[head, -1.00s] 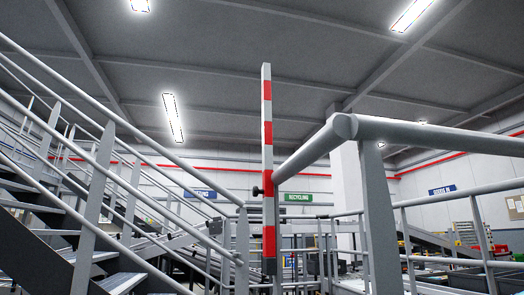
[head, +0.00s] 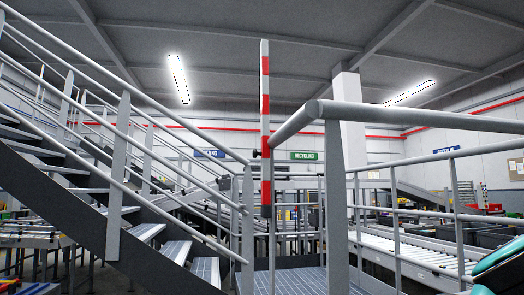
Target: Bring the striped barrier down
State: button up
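The striped barrier (head: 265,120) stands upright in the middle of the head view, a narrow red and white arm pointing at the ceiling. A small black knob (head: 257,153) sticks out to the left of its lower part. Its lower end is beside the grey railing posts, above the grated walkway (head: 290,281). My gripper is not in view. A teal and white rounded part at the lower right edge may be part of my arm, but I cannot tell. Nothing is seen touching the barrier.
A thick grey handrail (head: 420,115) and its post (head: 336,200) stand close in front, right of the barrier. A metal staircase (head: 150,232) with railings rises on the left. A roller conveyor (head: 420,250) lies beyond the right railing. Grated floor shows between the posts.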

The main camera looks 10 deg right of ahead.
aim_at(264, 84)
jog(key=u, duration=0.65)
jog(key=i, duration=0.5)
jog(key=u, duration=1.05)
jog(key=i, duration=2.25)
jog(key=z, duration=0.75)
